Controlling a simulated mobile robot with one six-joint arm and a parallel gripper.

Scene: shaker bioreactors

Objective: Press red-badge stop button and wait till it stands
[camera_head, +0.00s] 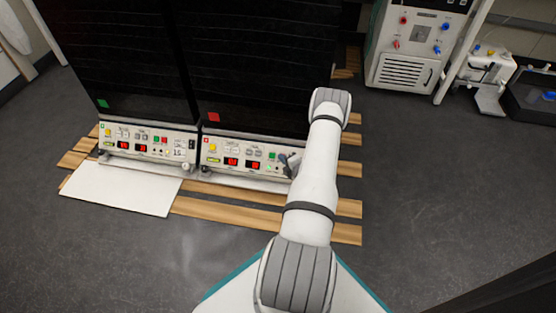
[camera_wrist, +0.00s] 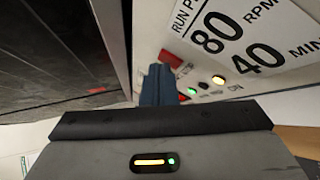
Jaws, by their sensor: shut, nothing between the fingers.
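The red-badge shaker is the right one of two dark cabinets, with a red square badge (camera_head: 213,117) low on its front. Its white control panel (camera_head: 218,146) carries red number displays and small buttons, among them a green one (camera_head: 258,153) and a red one (camera_head: 272,156). My gripper (camera_head: 290,160) is at the right end of this panel. In the wrist view the shut, empty fingers (camera_wrist: 159,80) point at the panel, beside a red part (camera_wrist: 167,55). Whether the tips touch a button cannot be told; they hide part of the panel.
The green-badge (camera_head: 103,104) shaker stands to the left with a similar panel. A label (camera_wrist: 240,35) reads 80 RPM, 40 MIN; a lit yellow lamp (camera_wrist: 219,80) is near it. Wooden slats (camera_head: 220,212) and a white board (camera_head: 120,190) lie in front.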

